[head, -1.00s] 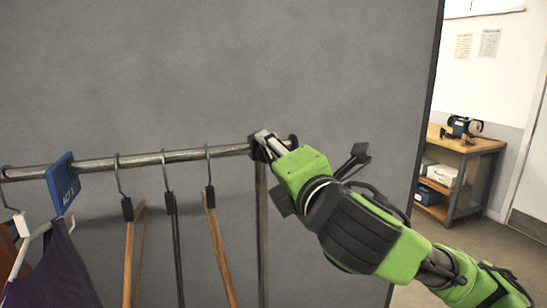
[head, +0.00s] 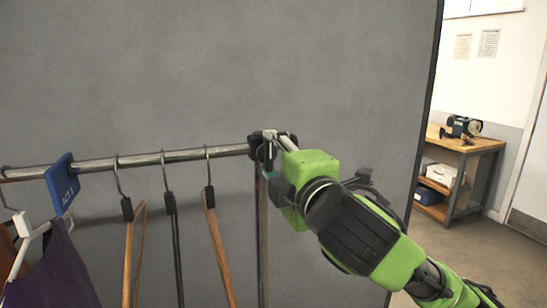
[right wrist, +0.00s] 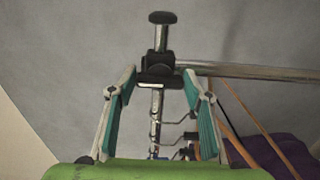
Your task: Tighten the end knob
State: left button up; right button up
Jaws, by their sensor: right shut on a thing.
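The end knob (right wrist: 160,78) is a small dark piece at the front of the black clamp (head: 255,145), where the metal rail (head: 130,160) meets its upright post (head: 262,230). My right gripper (head: 270,139) is at this corner, and in the right wrist view its fingertips close on the knob from both sides. The fingers hide most of the knob in the head view. A round black cap (right wrist: 162,18) on a short rod sticks out beyond the clamp. My left gripper is not in view.
Several hangers (head: 127,208) hang on the rail left of the clamp, with a blue tag (head: 62,184) and a purple garment (head: 58,272). A grey panel (head: 220,70) stands behind. A wooden workbench (head: 470,145) is at the far right.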

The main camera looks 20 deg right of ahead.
jog(key=o, duration=1.1)
jog(key=shift+r, duration=0.1)
